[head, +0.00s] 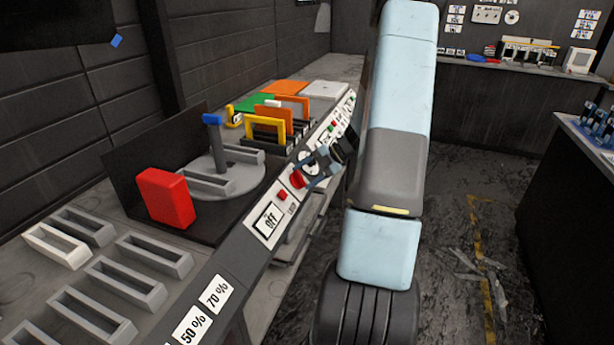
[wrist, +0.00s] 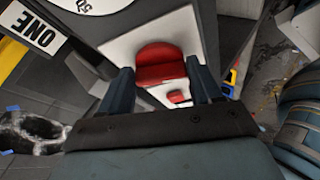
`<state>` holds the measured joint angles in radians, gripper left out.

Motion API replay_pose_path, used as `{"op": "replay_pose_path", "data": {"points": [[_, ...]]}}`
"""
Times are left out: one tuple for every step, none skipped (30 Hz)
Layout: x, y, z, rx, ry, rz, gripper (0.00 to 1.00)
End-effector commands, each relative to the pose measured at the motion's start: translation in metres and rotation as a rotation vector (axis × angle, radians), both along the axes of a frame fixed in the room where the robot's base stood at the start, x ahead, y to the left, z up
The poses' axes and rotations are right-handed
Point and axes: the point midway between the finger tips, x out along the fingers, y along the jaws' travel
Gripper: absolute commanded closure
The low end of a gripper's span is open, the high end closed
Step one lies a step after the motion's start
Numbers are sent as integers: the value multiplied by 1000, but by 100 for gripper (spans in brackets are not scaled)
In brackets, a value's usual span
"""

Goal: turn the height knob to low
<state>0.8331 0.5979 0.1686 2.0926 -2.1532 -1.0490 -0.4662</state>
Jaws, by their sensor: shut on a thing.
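A red knob (wrist: 160,64) sits on a white plate (wrist: 122,47) on the control panel, between my two blue fingers in the wrist view. My gripper (wrist: 158,72) is shut on this knob, one finger on each side. In the head view the red knob (head: 297,180) shows at the left of my gripper (head: 315,173), which is partly dark against the panel. The knob's pointer and any "low" mark cannot be read. A smaller red part (wrist: 178,96) shows between the fingers, nearer the palm.
A white dial (wrist: 82,5) and a "ONE" label (wrist: 40,32) lie beside the knob. A red block (head: 165,198), a turntable (head: 250,178) and grey trays (head: 125,285) stand on the bench. Open floor lies right of my arm.

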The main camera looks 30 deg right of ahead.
Motion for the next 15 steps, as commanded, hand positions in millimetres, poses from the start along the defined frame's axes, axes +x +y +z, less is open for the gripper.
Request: {"op": "replay_pose_path", "data": {"points": [[-2,1,-2,-9,-2,14,67],[-2,1,-2,-14,-7,21,67],[-2,1,-2,-19,-11,28,67],[-2,1,-2,-23,-13,33,67],[-2,1,-2,-26,-16,37,67],[-2,1,-1,-29,-18,41,67],[-2,1,-2,-31,-20,44,67],[-2,1,-2,-33,-22,46,67],[-2,1,-2,-34,-23,48,67],[-2,1,-2,-35,-23,49,67],[-2,1,-2,-35,-24,51,67],[-2,1,-2,-36,-24,52,67],[-2,2,-2,-36,-24,52,67],[-2,2,-2,-36,-24,52,67],[-2,2,-2,-36,-24,52,67]]}}
